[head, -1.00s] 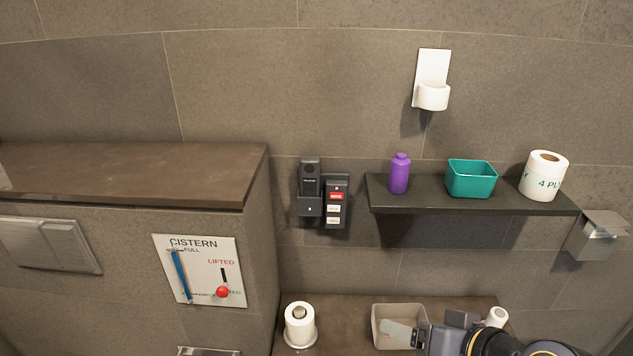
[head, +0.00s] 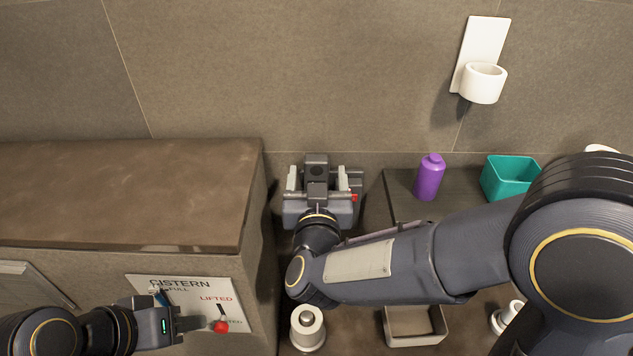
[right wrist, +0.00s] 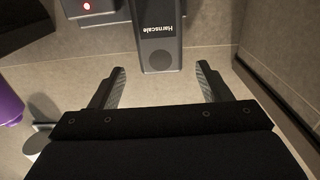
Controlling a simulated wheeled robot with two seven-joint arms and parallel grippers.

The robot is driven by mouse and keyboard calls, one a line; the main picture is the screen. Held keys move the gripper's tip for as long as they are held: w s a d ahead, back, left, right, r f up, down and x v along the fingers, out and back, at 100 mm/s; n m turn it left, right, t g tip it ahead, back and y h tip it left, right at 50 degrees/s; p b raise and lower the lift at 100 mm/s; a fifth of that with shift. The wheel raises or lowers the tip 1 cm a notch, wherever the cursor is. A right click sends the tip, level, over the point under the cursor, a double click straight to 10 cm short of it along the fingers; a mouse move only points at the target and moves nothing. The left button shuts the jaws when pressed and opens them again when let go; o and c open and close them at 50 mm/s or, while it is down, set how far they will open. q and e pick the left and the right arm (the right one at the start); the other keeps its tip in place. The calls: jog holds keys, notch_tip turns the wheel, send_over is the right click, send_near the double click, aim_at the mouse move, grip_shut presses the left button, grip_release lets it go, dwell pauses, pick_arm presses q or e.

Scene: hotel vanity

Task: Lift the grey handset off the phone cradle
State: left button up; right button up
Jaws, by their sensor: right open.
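The grey handset (head: 316,163) stands upright on the wall, largely hidden behind my right gripper in the head view. In the right wrist view the handset (right wrist: 158,45) bears upside-down lettering, and its near end lies between and just beyond the fingertips. My right gripper (head: 317,178) is open, one finger on each side of the handset. Its fingers (right wrist: 161,75) show clear gaps to the handset.
The cistern sign (head: 150,286) has a red knob (head: 221,326) by my left gripper. A dark panel with a red light (right wrist: 86,6) adjoins the handset. A purple bottle (head: 429,177) and teal box (head: 510,176) stand on the shelf right of the phone, above my right arm.

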aim_at(316, 166)
jog(key=w+p, duration=0.1)
jog(key=w, duration=0.3)
jog(key=shift+a+r, duration=0.1)
jog(key=shift+r, duration=0.05)
jog(key=shift+w, duration=0.4)
jog(key=c, duration=1.4)
